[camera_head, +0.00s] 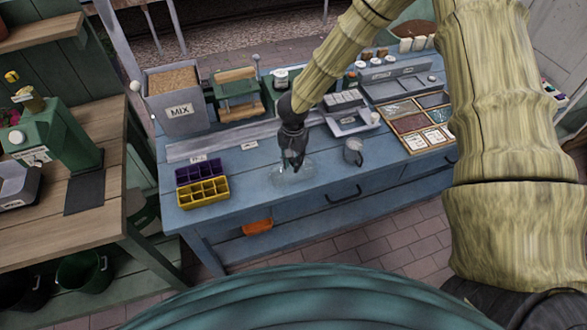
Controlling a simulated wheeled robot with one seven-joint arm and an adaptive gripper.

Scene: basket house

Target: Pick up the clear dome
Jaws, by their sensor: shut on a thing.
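The clear dome (284,176) is a faint, see-through shape low on the blue table, toward its front edge. My gripper (291,164) is dark and points down from the end of my bamboo-like arm. Its fingers are shut on the top of the dome. The fingers hide part of the dome, and its outline is hard to make out. I cannot tell whether the dome touches the tabletop or is slightly raised.
On the blue table (330,178), purple and yellow seed trays (203,192) stand left and a grey mug (353,152) right. A MIX bin (178,112) and a green press (237,95) stand behind. A compartment tray (416,122) lies further right.

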